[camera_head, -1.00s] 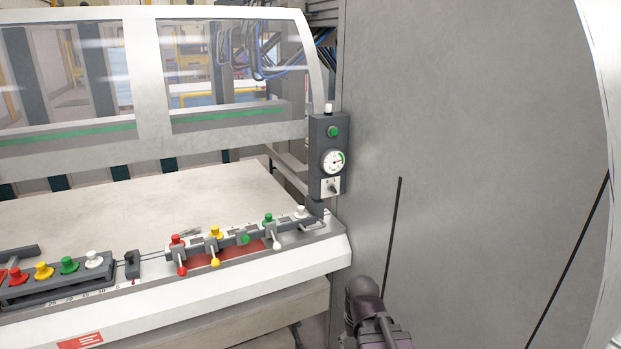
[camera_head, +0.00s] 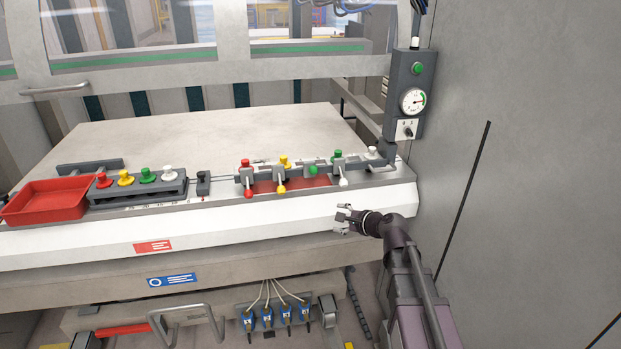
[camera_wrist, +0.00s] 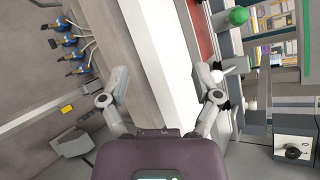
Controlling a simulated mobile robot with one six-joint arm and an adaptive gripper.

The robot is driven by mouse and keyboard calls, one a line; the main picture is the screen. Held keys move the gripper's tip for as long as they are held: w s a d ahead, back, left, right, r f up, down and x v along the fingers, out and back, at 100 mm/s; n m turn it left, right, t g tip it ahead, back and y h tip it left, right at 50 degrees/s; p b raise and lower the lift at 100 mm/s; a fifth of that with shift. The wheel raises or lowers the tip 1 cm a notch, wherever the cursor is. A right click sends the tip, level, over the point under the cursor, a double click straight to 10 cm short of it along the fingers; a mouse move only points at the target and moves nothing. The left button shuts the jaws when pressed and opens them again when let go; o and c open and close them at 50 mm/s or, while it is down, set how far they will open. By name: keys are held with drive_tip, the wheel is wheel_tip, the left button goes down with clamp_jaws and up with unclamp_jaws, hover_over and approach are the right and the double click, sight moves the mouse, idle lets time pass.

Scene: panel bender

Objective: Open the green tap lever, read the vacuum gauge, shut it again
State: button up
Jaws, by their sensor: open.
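A green ball-ended lever (camera_head: 313,170) stands in a row of taps along the machine's front ledge, between a yellow lever (camera_head: 281,188) and a white lever (camera_head: 344,183). A green ball (camera_wrist: 238,16) also shows near the top of the wrist view. The round vacuum gauge (camera_head: 413,101) is on a dark post at the right; its face is too small to read. My gripper (camera_head: 344,218) is open and empty, in front of the ledge, below and right of the green lever. Its spread fingers also show in the wrist view (camera_wrist: 164,76).
A red lever (camera_head: 248,190) is left of the yellow one. Coloured knobs (camera_head: 147,176) and a red tray (camera_head: 46,200) lie farther left. A green button (camera_head: 417,69) and a small switch (camera_head: 407,131) share the gauge post. A grey wall (camera_head: 540,150) bounds the right.

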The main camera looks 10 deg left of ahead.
sight(316, 173)
drive_tip(key=w+a+r+m+t+b, duration=0.2)
drive_tip(key=w+m+t, duration=0.4)
drive_tip(key=m, duration=0.7)
drive_tip(key=shift+w+a+r+m+b, duration=0.2)
drive_tip(key=shift+w+r+m+b, duration=0.35)
drive_tip(key=shift+w, duration=0.7)
drive_tip(key=shift+r, duration=0.15)
drive_tip(key=shift+w, duration=0.1)
drive_tip(key=shift+n, duration=0.25)
drive_tip(key=x, duration=1.3)
drive_tip(key=shift+w+a+r, duration=0.15)
drive_tip(key=shift+w+a, duration=0.05)
drive_tip(key=shift+a, duration=0.05)
clamp_jaws()
